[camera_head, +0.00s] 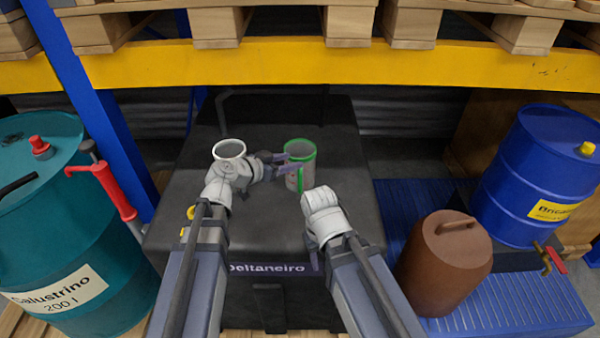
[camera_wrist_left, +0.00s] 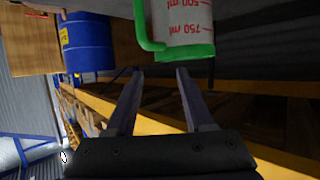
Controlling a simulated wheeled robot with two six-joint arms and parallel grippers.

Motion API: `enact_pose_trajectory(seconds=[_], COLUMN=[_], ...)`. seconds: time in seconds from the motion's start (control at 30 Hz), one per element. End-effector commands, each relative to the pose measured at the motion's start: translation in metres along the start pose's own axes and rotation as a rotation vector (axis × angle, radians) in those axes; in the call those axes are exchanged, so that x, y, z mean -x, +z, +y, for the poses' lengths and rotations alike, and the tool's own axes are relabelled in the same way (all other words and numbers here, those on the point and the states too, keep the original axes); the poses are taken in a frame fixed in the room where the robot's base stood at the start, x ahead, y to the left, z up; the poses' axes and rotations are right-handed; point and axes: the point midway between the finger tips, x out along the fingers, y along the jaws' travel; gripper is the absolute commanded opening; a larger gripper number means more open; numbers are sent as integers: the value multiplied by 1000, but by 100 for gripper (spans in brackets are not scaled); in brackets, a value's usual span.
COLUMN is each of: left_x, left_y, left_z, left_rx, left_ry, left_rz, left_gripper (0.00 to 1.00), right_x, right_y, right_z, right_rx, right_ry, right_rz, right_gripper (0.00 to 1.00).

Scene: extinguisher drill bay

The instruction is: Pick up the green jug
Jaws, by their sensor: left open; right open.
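The green jug (camera_head: 297,176) is a clear measuring jug with a green rim and handle, upright on a black surface. In the left wrist view the jug (camera_wrist_left: 185,25) appears inverted, with red volume marks.
A white-rimmed cup or jug (camera_head: 229,149) stands left of the green jug, partly hidden by my left arm. A teal drum (camera_head: 90,240) is at left; a brown canister (camera_head: 437,275) and blue drum (camera_head: 535,180) are at right. A yellow rack beam (camera_head: 300,63) spans the back.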

Motion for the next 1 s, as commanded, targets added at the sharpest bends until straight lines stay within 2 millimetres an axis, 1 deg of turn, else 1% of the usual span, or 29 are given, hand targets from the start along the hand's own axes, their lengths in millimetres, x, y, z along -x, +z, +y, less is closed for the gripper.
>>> enact_pose_trajectory(seconds=[0.03, 0.1, 0.27, 0.37, 0.6, 0.67, 0.73, 0.9, 0.93, 1.0], left_x=[-9, -14, -16, -24, -59, -64, -67, -66, -66, -66], left_y=[2, 2, 1, 2, 3, 2, 1, 0, 1, 1], left_z=[-1, 0, 0, 0, -1, 0, 0, 1, 1, 1], left_rx=[-1, -1, 0, 0, -1, 0, 0, 1, 1, 0], left_ry=[2, 2, 2, 3, 3, 2, 2, 2, 2, 2], left_rz=[-1, -1, -1, -1, -2, -2, -2, -2, -2, -2], left_gripper=[53, 53, 53, 53, 53, 53, 53, 53, 51, 43], right_x=[-5, -6, -6, -10, -24, -26, -26, -25, -25, -25], right_y=[0, 0, 0, -1, -1, -2, -2, -2, -2, -2], right_z=[0, -1, -1, -1, -2, -2, -2, -2, -2, -2], right_rx=[0, 0, 0, 0, 0, 0, 0, 0, 0, 0], right_ry=[0, 0, 0, 0, 0, 0, 0, 0, 0, 0], right_rz=[0, 0, 0, 0, 0, 0, 0, 0, 0, 0], right_gripper=[50, 50, 50, 50, 50, 50, 50, 50, 50, 50])
